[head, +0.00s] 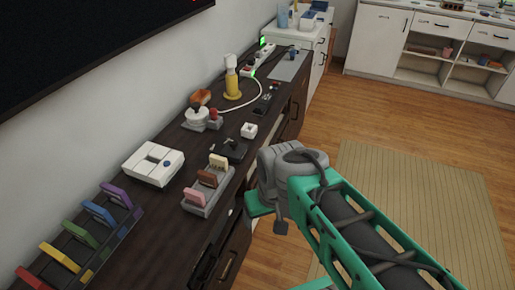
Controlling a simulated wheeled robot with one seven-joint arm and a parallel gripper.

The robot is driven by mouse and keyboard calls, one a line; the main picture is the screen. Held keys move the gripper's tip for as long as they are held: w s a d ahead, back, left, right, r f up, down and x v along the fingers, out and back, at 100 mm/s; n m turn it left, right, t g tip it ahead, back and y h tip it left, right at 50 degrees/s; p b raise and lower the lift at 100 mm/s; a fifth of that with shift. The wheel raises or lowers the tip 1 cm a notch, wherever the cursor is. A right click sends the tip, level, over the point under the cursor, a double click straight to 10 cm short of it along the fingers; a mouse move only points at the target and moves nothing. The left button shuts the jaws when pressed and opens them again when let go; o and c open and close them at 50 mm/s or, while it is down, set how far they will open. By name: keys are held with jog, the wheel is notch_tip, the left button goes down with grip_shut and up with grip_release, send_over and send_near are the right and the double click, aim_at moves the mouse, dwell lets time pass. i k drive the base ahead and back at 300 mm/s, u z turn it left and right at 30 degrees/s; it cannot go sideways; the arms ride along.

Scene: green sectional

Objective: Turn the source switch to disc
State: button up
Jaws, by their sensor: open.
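The source switch cannot be told for certain at this size. A small black unit with a raised part (232,149) stands on the dark cabinet (178,133), and another small dark unit (264,102) lies farther back; any labels or switch position are too small to read. My gripper (270,212) is at the end of my green and grey arm, in front of the cabinet's edge and to the right of the near black unit. It is open, mostly hidden by my arm, and seems to touch nothing.
Open floor lies right, with a beige rug (410,190).

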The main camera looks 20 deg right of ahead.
aim_at(233, 143)
jog(key=u, duration=0.55)
jog(key=k, duration=1.3)
jog(key=z, duration=0.2)
jog(key=i, duration=0.6)
jog(key=z, duration=0.85)
jog(key=i, duration=0.9)
jog(key=u, duration=0.65)
jog(key=i, duration=0.45)
jog(key=u, duration=0.3)
